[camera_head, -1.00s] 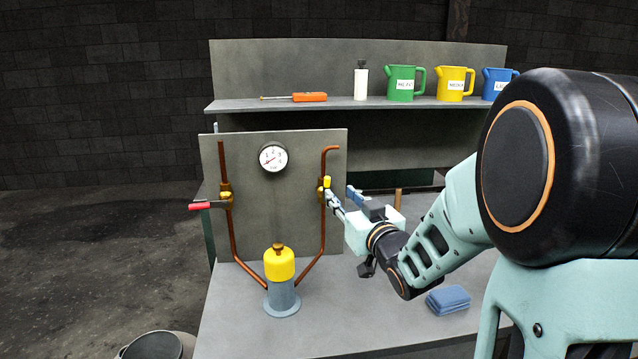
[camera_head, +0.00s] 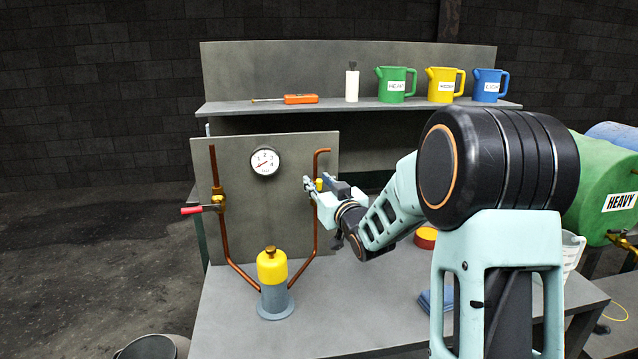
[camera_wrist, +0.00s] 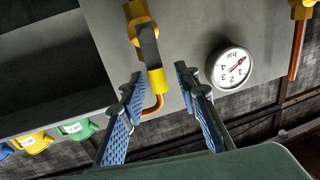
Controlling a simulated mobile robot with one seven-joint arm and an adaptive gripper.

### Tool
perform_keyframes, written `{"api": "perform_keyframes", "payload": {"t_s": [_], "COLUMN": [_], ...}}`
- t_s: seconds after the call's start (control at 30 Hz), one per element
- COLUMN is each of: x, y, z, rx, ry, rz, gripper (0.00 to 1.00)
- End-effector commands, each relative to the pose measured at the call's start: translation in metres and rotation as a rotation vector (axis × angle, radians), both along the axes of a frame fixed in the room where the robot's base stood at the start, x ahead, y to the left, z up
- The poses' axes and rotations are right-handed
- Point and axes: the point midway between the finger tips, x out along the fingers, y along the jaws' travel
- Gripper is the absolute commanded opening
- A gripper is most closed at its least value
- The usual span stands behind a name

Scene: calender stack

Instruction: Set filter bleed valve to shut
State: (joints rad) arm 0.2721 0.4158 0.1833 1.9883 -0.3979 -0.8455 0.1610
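The right-hand valve has a lever with a yellow grip (camera_head: 319,184), on the right copper pipe of the grey panel. In the wrist view its dark lever (camera_wrist: 149,48) lies along the pipe, the grip towards the pipe's bent top end. My gripper (camera_head: 309,187) is at this valve and hides most of it in the head view. In the wrist view my gripper (camera_wrist: 155,92) is open, with the yellow grip between its blue fingers; a gap shows on each side. The left valve's red handle (camera_head: 192,210) sticks out leftward, across its pipe. No label tells which is the bleed valve.
A gauge (camera_head: 265,162) sits on the panel between the pipes. A yellow-topped grey canister (camera_head: 273,267) stands below. Jugs, a white bottle and an orange tool are on the shelf behind. A blue cloth (camera_head: 428,301) lies on the bench, partly behind my arm.

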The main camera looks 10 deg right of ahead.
Motion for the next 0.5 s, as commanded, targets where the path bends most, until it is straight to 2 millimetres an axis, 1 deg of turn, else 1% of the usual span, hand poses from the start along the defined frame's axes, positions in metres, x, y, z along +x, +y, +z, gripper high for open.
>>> {"api": "perform_keyframes", "payload": {"t_s": [0.07,0.1,0.33,0.37,0.5], "x": [-0.0002,-0.0002,-0.0004,-0.0004,-0.0005], "y": [0.0000,-0.0001,-0.0002,-0.0001,0.0000], "z": [-0.0001,-0.0002,-0.0002,-0.0002,-0.0003], "rx": [0.000,0.000,0.000,0.000,0.000], "ry": [0.000,0.000,0.000,0.000,0.000], "rz": [0.000,0.000,0.000,0.000,0.000], "gripper": [0.29,0.27,0.02,0.00,0.00]}}
